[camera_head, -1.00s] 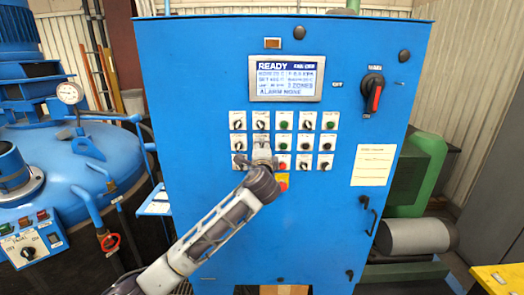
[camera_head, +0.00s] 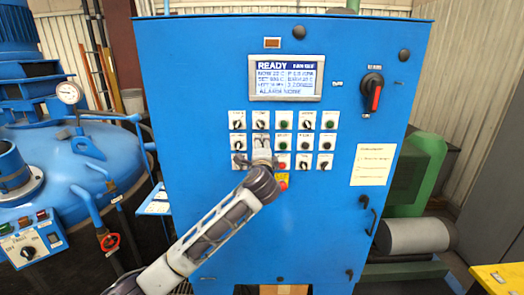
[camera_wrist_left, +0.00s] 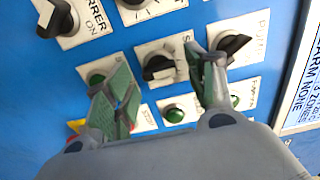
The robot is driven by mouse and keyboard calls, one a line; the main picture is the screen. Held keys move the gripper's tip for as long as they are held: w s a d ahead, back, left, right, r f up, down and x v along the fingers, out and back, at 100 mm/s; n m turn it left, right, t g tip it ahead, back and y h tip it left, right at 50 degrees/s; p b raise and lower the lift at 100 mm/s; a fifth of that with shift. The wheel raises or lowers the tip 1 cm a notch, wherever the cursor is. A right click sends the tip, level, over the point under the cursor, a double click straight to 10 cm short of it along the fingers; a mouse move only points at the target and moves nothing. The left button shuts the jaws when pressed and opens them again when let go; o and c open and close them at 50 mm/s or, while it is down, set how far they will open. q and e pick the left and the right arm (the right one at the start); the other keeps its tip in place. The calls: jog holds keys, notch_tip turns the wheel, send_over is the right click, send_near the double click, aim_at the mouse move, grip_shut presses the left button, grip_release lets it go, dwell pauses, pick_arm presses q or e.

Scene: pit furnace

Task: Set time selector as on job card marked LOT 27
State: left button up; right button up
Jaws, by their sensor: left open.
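My left gripper (camera_head: 262,148) is in front of the left part of the switch grid on the blue cabinet. In the left wrist view it is open (camera_wrist_left: 165,82), with one finger on each side of a black selector knob (camera_wrist_left: 160,67) on a white plate. The plate's label starts with "S"; the rest is hidden or too blurred. I cannot tell whether the fingers touch the knob. A printed card (camera_head: 372,165) is on the cabinet's right side, its text too small to read. I cannot tell which selector is the time selector. My right gripper is not in view.
A lit display (camera_head: 285,78) above the grid reads READY and ALARM NONE. Other knobs and push buttons surround the fingers closely, with a green button (camera_wrist_left: 174,114) just below the knob. A red-handled rotary switch (camera_head: 373,93) is at the upper right.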

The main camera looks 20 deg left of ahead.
pick_arm(q)
jog(key=v, duration=1.2)
jog(key=shift+w, duration=0.1)
dwell(0.4)
